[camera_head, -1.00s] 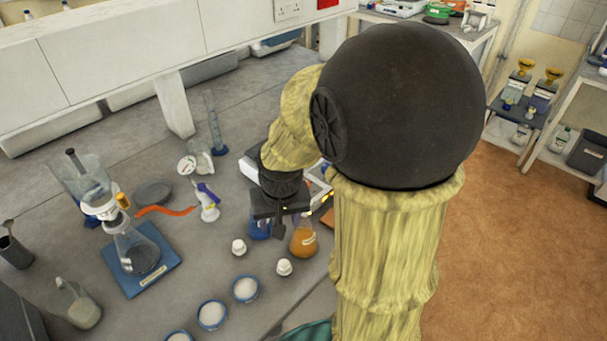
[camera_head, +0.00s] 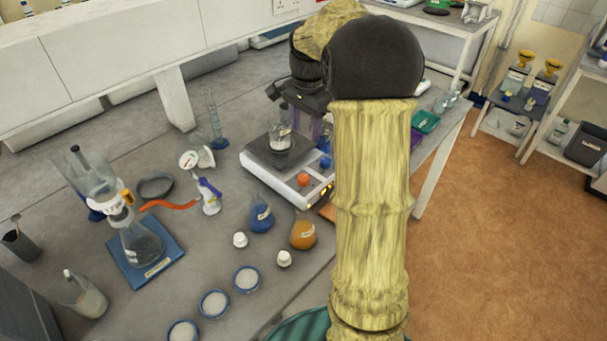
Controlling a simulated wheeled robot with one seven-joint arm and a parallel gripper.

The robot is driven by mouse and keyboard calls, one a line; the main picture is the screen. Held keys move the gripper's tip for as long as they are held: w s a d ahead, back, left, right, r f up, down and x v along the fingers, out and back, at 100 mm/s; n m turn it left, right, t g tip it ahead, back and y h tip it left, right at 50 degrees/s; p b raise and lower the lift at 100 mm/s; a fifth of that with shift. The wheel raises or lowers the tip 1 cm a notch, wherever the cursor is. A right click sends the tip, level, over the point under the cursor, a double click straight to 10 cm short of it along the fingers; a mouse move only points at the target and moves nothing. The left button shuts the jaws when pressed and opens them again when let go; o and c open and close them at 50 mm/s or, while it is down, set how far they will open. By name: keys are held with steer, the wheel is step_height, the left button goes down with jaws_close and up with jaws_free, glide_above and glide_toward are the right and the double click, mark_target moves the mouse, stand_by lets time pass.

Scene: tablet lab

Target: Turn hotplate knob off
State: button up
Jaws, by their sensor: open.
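The hotplate (camera_head: 258,172) is a white unit with a dark top plate, right of the middle of the bench. A round orange-red knob (camera_head: 303,180) and a round blue knob (camera_head: 325,162) show on its front panel. Small yellow lights glow near its right front corner. A small glass beaker (camera_head: 280,138) stands on the plate. My gripper (camera_head: 303,115) is dark and open, above and behind the hotplate, apart from both knobs. Its fingertips are partly hard to make out against the beaker and the dark parts behind.
A blue flask (camera_head: 261,214), an orange flask (camera_head: 303,233) and two white knobbed pieces stand in front of the hotplate. White-filled dishes (camera_head: 214,304) lie nearer. A filter flask (camera_head: 139,246) stands on a blue base at left. My arm covers the bench's right part.

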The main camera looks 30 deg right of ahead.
mark_target(303, 178)
steer(key=shift+f, duration=0.1)
steer(key=f, duration=0.5)
steer(key=f+p, duration=0.1)
steer(key=f, duration=1.1)
steer(key=shift+w+a+f+p, duration=0.1)
steer(key=shift+w+a+p, duration=0.05)
steer(key=shift+w+p, duration=0.15)
